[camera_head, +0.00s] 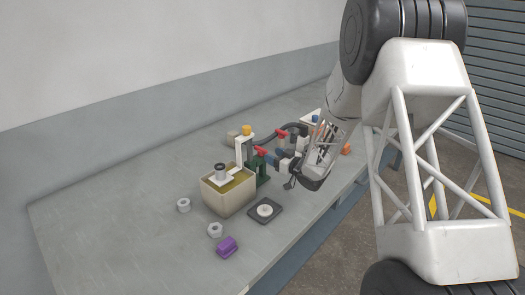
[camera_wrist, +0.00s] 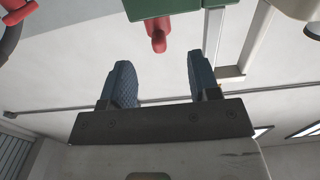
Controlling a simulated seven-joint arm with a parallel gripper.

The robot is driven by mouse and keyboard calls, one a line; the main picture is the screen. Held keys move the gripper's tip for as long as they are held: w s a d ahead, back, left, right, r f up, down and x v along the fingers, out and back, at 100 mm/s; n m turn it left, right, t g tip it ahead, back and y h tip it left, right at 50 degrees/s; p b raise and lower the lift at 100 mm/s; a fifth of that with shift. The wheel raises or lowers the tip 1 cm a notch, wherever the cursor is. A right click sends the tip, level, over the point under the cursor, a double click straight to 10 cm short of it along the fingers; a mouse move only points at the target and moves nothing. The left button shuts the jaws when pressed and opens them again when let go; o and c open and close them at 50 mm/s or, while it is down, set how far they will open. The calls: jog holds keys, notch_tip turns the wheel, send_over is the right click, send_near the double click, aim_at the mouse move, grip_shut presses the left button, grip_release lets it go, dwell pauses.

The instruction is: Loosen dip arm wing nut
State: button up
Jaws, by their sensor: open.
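A red lobed part (camera_head: 261,150), which looks like the wing nut, sits at the top of a green post (camera_head: 263,172) beside the beige tank (camera_head: 229,199). In the wrist view the red part (camera_wrist: 157,35) juts from the green block (camera_wrist: 172,8), lying ahead of and between my fingertips. My gripper (camera_wrist: 159,68) is open and empty, its two blue fingers apart. No contact with the red part shows.
The left bench is clear.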

aim_at(263, 149)
jog(key=shift+x, duration=3.3)
jog(key=shift+c, duration=0.3)
jog(key=c, duration=0.8)
jog(key=shift+c, duration=0.2)
